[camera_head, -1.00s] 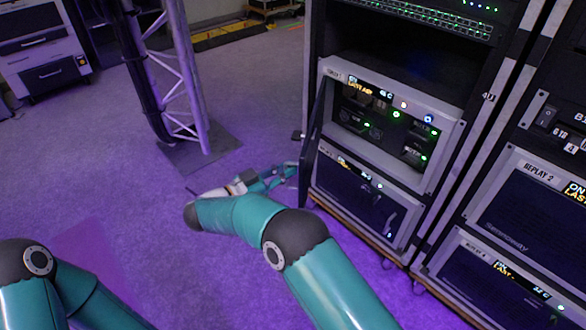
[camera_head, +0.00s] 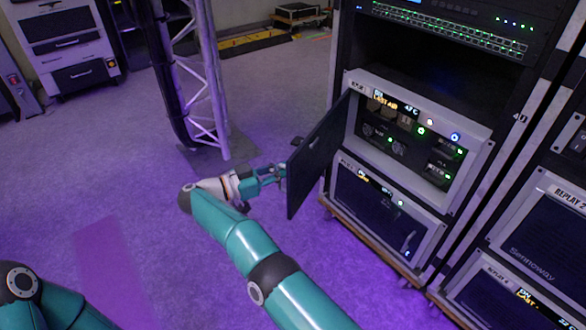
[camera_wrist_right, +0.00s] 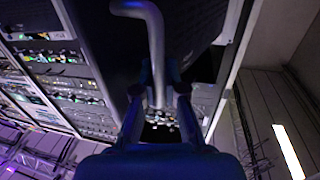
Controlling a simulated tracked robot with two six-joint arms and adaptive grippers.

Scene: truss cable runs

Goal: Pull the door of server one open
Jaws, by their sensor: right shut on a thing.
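The upper server (camera_head: 420,135) in the left rack has its bay uncovered, with lit modules inside. Its dark door (camera_head: 318,155) stands swung well out at the bay's left edge. My right gripper (camera_head: 280,174) is at the door's far side, near its free edge, with the fingertips partly hidden by the door. In the right wrist view, the grey bent bar handle (camera_wrist_right: 154,45) runs down between the fingers of my right gripper (camera_wrist_right: 158,95), which is shut on it. The dark door face (camera_wrist_right: 105,50) lies beyond the handle. My left gripper is out of view.
Another server (camera_head: 385,215) with its front shut sits below the open bay. A second rack (camera_head: 530,240) stands at the right. A truss upright (camera_head: 205,80) on a dark base plate rises behind my right arm. Purple-lit floor (camera_head: 110,180) is clear at the left.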

